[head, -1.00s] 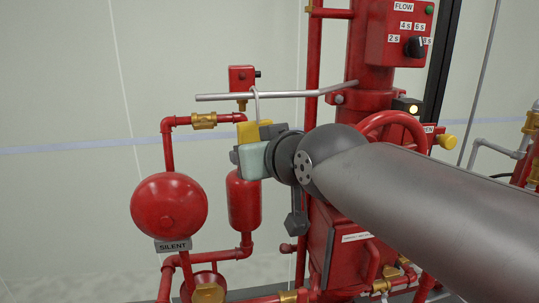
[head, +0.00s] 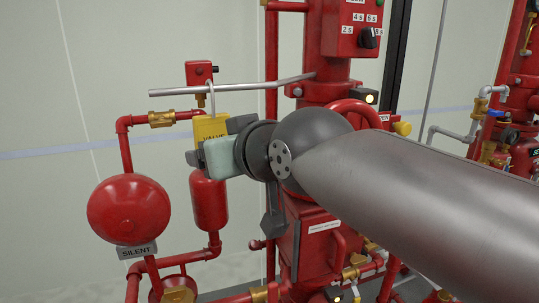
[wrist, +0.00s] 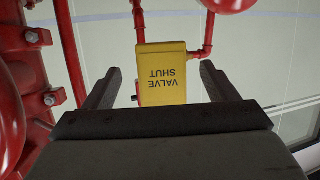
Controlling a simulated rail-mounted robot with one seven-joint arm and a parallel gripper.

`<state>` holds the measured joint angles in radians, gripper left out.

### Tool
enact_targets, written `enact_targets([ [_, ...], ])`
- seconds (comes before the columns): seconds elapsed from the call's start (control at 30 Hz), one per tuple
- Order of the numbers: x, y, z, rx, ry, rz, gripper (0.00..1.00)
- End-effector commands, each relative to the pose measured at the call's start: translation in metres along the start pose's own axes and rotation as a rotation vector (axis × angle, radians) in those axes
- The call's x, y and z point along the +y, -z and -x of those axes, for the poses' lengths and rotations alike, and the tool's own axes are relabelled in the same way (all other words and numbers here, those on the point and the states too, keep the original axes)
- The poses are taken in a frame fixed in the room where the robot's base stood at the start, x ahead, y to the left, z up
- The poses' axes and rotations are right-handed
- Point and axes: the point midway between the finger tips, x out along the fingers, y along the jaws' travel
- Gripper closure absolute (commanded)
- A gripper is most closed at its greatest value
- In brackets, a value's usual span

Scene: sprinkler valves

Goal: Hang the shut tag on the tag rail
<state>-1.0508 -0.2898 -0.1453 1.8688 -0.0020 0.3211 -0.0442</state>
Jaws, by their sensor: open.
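The yellow shut tag (head: 211,127) hangs by its pale hook from the grey tag rail (head: 245,84), near the rail's left half. In the wrist view, the tag (wrist: 162,88) faces me with "VALVE SHUT" upside down. My gripper (head: 217,141) is open just in front of and below the tag in the head view, covering its lower part. In the wrist view, my gripper (wrist: 160,70) has a finger on each side of the tag, with clear gaps between.
A red bell (head: 129,209) marked "SILENT" stands at lower left. A red cylinder (head: 209,203) is below the tag. A red handwheel (head: 355,108) and a red control box (head: 352,28) are to the right. The pale wall at left is clear.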

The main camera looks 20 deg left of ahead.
Motion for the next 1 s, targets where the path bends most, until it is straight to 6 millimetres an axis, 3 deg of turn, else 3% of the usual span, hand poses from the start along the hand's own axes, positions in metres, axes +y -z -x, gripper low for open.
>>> enact_targets([
  [0.3, 0.000, -0.002, 0.081, 0.004, -0.001, -0.002, 0.21],
  [0.6, 0.000, -0.001, 0.129, 0.000, 0.000, -0.001, 0.21],
  [0.73, 0.000, -0.001, 0.135, -0.002, 0.000, -0.001, 0.21],
  [0.83, 0.006, -0.023, 0.118, -0.073, -0.029, -0.042, 0.21],
  [0.93, 0.022, -0.070, 0.088, -0.203, -0.091, -0.134, 0.21],
  [1.0, 0.042, -0.116, 0.071, -0.313, -0.156, -0.215, 0.21],
])
